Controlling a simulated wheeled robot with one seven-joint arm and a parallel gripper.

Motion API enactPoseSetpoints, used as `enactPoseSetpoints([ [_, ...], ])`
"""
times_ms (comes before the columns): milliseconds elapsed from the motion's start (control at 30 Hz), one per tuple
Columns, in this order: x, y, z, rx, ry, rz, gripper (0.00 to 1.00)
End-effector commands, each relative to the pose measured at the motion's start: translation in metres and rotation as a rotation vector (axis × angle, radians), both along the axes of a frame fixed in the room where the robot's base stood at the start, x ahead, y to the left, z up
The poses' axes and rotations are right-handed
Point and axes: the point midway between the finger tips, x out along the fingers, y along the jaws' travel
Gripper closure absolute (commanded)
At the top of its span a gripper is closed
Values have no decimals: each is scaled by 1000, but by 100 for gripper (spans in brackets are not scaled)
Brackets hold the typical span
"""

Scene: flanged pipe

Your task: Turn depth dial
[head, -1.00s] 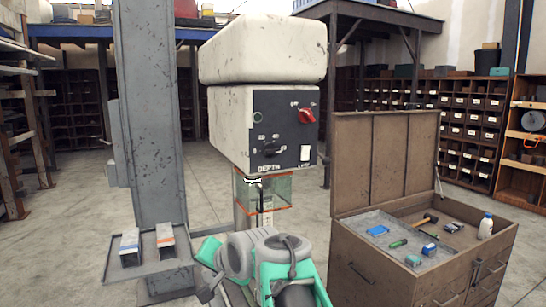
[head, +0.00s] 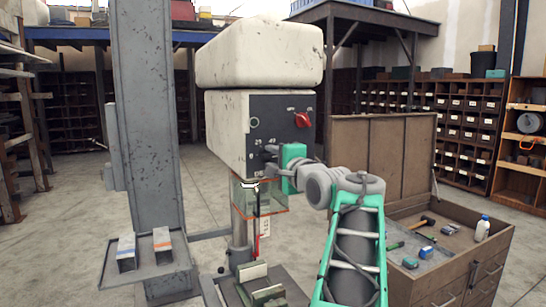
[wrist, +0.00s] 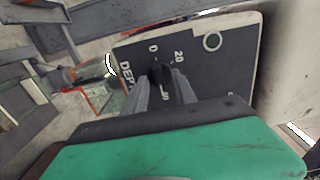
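The depth dial is a black knob (wrist: 161,76) on the dark panel of the cream machine head (head: 222,135). Printed numbers and part of the DEPTH label show around it in the wrist view. My gripper (head: 269,159) is at the lower part of the panel and hides most of the dial in the head view. In the wrist view, the fingers of my gripper (wrist: 162,92) stand apart, one on each side of the knob. I cannot tell whether they touch it.
A red switch (head: 302,120) and a round button (head: 254,123) sit higher on the panel. A clear guard (head: 268,203) with orange edges hangs below the head. A grey column (head: 150,150) stands left. An open tool chest (head: 440,272) stands right of my arm.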

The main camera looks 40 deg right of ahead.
Motion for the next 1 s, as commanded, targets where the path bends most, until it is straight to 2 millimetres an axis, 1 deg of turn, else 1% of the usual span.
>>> enactPoseSetpoints([
  [167,0,0,-1,0,0,0,67],
  [200,0,0,-1,0,1,0,69],
  [500,0,0,-1,-1,1,0,93],
  [600,0,0,-1,-1,1,0,100],
  [1000,0,0,-1,0,2,0,100],
])
